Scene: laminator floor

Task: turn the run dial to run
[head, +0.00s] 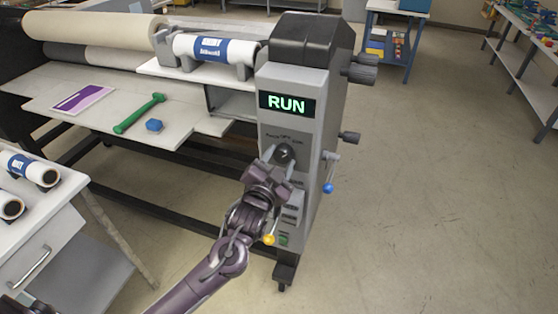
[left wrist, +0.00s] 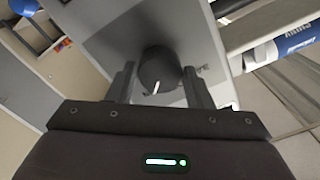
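The run dial (head: 284,153) is a round black knob on the grey front panel of the laminator's control column (head: 300,90). The display (head: 287,104) above it reads RUN in green. My left gripper (head: 277,163) is at the panel, just in front of the dial. In the left wrist view the dial (left wrist: 159,70) with its white pointer mark sits between the two fingers of my left gripper (left wrist: 159,80). A narrow gap shows at each side, so the gripper looks open around it. The labels around the dial are partly hidden.
A yellow-tipped lever (head: 269,239) and a blue-tipped crank (head: 328,187) stick out near my left forearm. The laminator's table (head: 45,90) holds a green tool (head: 139,114). A white side table (head: 45,215) with rolls stands at left. Floor at right is clear.

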